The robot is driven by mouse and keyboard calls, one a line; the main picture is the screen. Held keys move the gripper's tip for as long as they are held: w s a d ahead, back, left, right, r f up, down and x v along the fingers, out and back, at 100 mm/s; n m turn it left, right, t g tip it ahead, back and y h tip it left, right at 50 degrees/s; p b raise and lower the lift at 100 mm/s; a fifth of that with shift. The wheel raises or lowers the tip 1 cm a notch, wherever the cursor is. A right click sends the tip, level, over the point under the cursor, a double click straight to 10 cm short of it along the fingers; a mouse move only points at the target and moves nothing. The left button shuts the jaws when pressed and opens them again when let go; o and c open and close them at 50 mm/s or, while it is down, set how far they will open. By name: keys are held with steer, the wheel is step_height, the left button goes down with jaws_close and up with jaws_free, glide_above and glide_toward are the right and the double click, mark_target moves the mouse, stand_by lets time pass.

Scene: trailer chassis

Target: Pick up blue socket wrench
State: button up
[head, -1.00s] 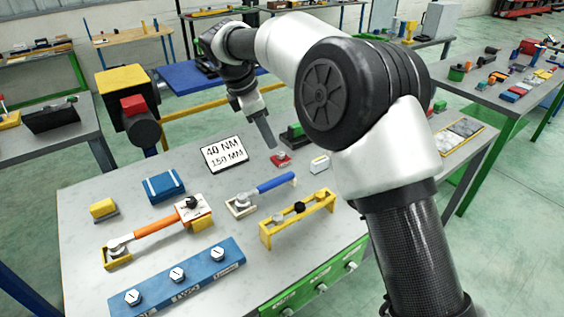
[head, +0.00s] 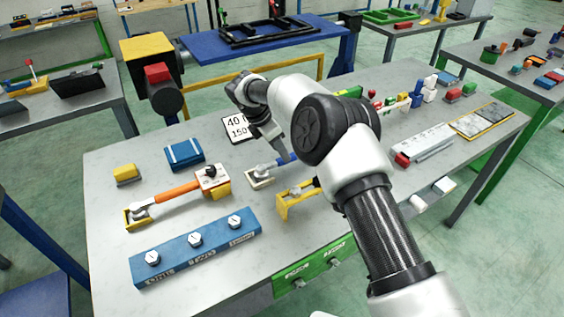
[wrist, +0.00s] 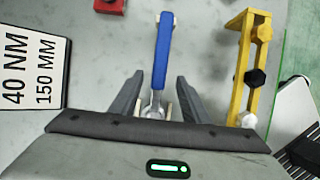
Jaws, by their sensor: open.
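The blue socket wrench (wrist: 163,50) lies along the middle of the wrist view, its blue handle pointing away and its metal head low between my fingers. In the head view its blue handle (head: 283,160) is partly hidden behind my arm, and its metal head end sits by a small pale holder (head: 260,181). My gripper (wrist: 155,100) is open, with one finger on each side of the wrench's metal neck. The fingers stand apart from the wrench. In the head view my gripper (head: 277,147) is over the wrench; its fingertips are hard to make out.
A yellow bracket (wrist: 246,70) stands right of the wrench. A 40 NM sign (wrist: 35,60) lies left. An orange-handled wrench (head: 177,192) and a blue bolt block (head: 195,246) lie further left on the grey table (head: 105,190). A red block (wrist: 110,5) is beyond.

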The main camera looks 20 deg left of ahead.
steer(key=shift+p+x, duration=0.4)
steer(key=shift+x, duration=2.4)
steer(key=shift+w, duration=0.1)
steer(key=shift+r, duration=0.1)
jaws_close()
